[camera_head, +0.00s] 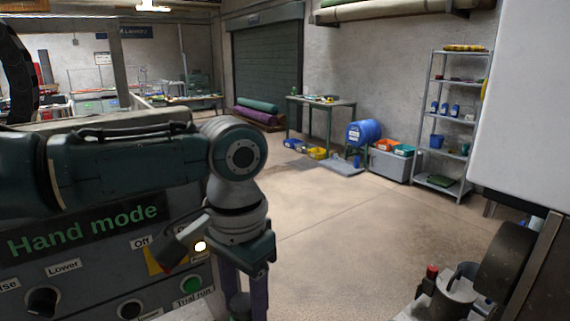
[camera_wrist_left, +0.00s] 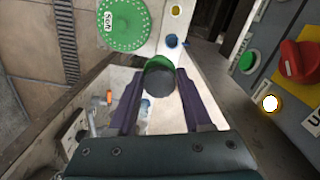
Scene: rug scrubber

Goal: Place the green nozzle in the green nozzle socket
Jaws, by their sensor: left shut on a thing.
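My left gripper (camera_wrist_left: 160,98) is shut on the green nozzle (camera_wrist_left: 158,78), a dark round piece with a green rim, held between its two purple fingers. In the head view my left gripper (camera_head: 246,290) points down in front of the control panel, with the dark end of the nozzle low between its fingers. In the left wrist view a pale plate lies beyond the nozzle, with a yellow spot (camera_wrist_left: 175,10) and a blue round spot (camera_wrist_left: 172,41). I cannot make out the green nozzle socket; the nozzle may cover it. My right gripper is not in view.
A control panel (camera_head: 80,255) marked "Hand mode" stands close behind the left gripper, with knobs and a green button (camera_head: 191,285). A green disc (camera_wrist_left: 123,25) marked "Soft" is near the nozzle. A machine part with a red cap (camera_head: 432,272) stands lower right. Open floor lies between.

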